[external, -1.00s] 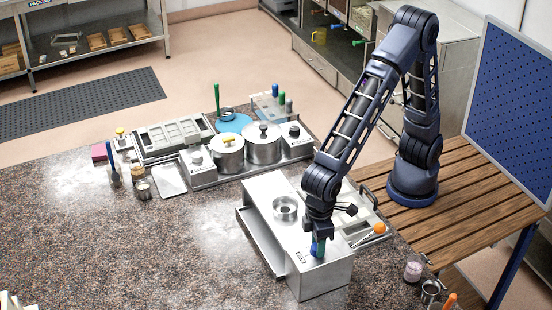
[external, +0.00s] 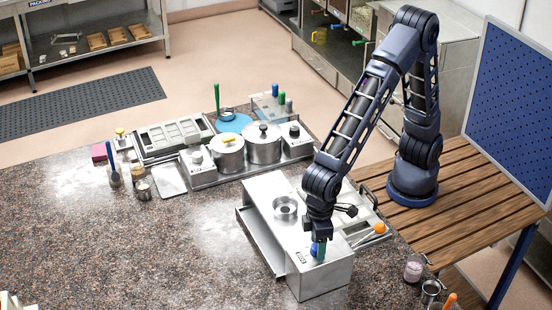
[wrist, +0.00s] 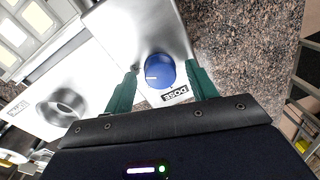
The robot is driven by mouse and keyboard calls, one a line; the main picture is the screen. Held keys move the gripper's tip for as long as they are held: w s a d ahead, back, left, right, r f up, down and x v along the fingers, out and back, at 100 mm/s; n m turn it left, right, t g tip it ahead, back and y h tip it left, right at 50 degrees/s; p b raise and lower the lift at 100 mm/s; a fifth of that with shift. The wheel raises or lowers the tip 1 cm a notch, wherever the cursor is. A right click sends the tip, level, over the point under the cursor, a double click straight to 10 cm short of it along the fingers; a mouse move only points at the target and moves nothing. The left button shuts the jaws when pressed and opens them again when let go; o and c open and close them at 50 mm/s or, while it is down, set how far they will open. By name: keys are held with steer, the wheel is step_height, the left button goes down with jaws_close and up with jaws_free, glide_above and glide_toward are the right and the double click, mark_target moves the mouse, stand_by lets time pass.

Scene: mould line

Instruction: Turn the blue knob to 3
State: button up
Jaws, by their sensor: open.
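The blue knob (wrist: 160,70) sits on the top of a steel box (wrist: 120,35), by a label reading DOSE (wrist: 174,93). A short white mark on the knob points left in the wrist view. No dial numbers are readable. My gripper (wrist: 163,82) is open, with one green finger on each side of the knob. I cannot tell whether either finger touches it. In the external view, my gripper (external: 319,251) points down over the near end of the box, and the knob (external: 313,250) partly shows beside a finger.
A round metal funnel or cup (external: 285,208) stands on the same box. Two lidded pots (external: 228,155) stand behind to the left. A tray with an orange ball-like item (external: 379,228) lies right of the box. A jar (external: 413,270) stands near the right edge.

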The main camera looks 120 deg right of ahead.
step_height(320, 180, up, 11)
steer(key=shift+d, duration=0.3)
steer(key=shift+f, duration=0.1)
stand_by(0.4)
steer(key=s+d+r+n+t, duration=0.1)
steer(key=s+d+r, duration=0.3)
steer(key=s+d, duration=0.35)
steer(key=s+d+r+t, duration=0.1)
steer(key=s+d+r, duration=0.2)
steer(key=s+d, duration=0.4)
steer(key=s+d+f+n+t, duration=0.1)
steer(key=s+d, duration=0.4)
steer(key=s, duration=0.3)
steer(key=s+d+f+n+t, duration=0.1)
steer(key=s+d+f, duration=0.1)
steer(key=s+d, duration=0.4)
steer(key=s, duration=0.3)
steer(key=shift+d+h, duration=0.2)
steer(key=shift+h, duration=0.1)
